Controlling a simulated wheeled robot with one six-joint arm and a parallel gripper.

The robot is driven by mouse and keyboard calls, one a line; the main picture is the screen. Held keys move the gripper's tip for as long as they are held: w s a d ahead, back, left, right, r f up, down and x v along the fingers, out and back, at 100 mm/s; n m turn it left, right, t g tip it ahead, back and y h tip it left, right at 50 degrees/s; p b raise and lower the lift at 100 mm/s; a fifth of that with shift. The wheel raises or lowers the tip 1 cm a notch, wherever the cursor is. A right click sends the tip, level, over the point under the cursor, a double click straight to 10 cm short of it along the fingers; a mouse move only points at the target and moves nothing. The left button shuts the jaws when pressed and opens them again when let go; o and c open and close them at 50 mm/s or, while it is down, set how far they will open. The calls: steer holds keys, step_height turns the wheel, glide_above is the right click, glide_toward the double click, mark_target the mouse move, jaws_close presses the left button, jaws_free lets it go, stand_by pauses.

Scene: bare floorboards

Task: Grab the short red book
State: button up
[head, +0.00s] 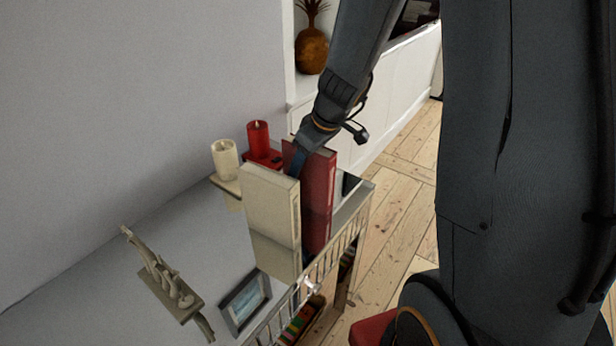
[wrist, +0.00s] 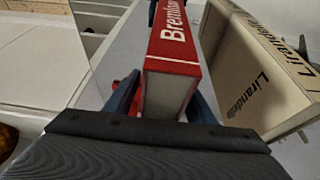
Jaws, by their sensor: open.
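A red book (head: 318,193) stands upright on the shelf top beside a taller-looking cream book. It also shows in the wrist view (wrist: 172,60), with white lettering on its spine. My gripper (head: 294,165) reaches down at the top of the red book, on the side toward the cream book. In the wrist view my gripper (wrist: 164,100) has its blue fingers apart, one on each side of the red book's near end. I cannot tell whether the fingers touch it.
The cream book (head: 270,205) stands close by at the left; it also shows in the wrist view (wrist: 262,75). A red candle (head: 259,136) and a cream candle (head: 224,158) stand behind. A figurine (head: 165,280) and a picture frame (head: 246,300) occupy the shelf top (head: 190,240) nearer the front.

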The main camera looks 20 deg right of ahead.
jaws_close()
steer(key=shift+r, duration=0.1)
